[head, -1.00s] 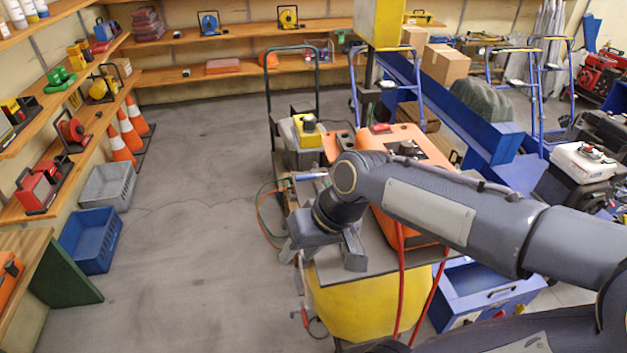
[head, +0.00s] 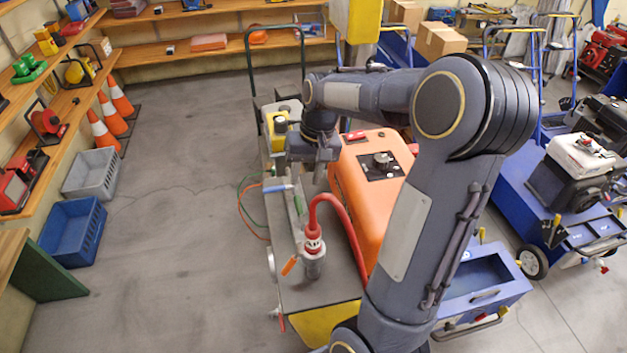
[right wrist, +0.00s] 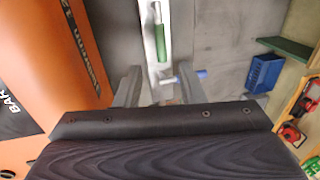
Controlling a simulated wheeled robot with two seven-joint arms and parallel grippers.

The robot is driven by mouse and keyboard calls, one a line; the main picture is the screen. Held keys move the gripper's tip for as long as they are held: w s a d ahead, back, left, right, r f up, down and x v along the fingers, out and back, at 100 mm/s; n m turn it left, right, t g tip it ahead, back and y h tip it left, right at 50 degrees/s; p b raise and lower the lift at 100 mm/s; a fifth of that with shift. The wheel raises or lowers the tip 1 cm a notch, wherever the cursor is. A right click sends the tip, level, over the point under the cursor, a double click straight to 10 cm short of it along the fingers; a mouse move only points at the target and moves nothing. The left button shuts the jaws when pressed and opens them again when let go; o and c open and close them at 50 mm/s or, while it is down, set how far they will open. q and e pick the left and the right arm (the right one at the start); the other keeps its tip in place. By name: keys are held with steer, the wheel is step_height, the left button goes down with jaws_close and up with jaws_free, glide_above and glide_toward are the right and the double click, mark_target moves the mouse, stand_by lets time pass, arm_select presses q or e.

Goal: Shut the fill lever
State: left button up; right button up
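A lever with a blue grip (head: 278,188) sticks out to the left over the edge of the grey bench top (head: 285,289). A green-gripped handle (head: 299,204) is just right of it. Both show in the right wrist view, the green grip (right wrist: 160,42) ahead and the blue grip (right wrist: 202,74) to the right. I cannot tell which is the fill lever. My right gripper (head: 322,173) is beyond these handles, beside the orange machine. In the right wrist view its fingers (right wrist: 157,86) are apart with nothing held between them. My left gripper is out of view.
The orange machine (head: 372,225) stands close right of the handles. A red hose (head: 350,222) arches to a metal coupling (head: 313,262) on the near bench top. Thin green and orange hoses hang off the left edge.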

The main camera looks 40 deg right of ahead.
mark_target(299, 203)
steer(key=f, duration=0.2)
steer(key=a+f, duration=0.1)
steer(key=f, duration=0.4)
steer(key=shift+w+a+f, duration=0.25)
steer(key=shift+w, duration=0.1)
steer(key=shift+c, duration=0.4)
jaws_close()
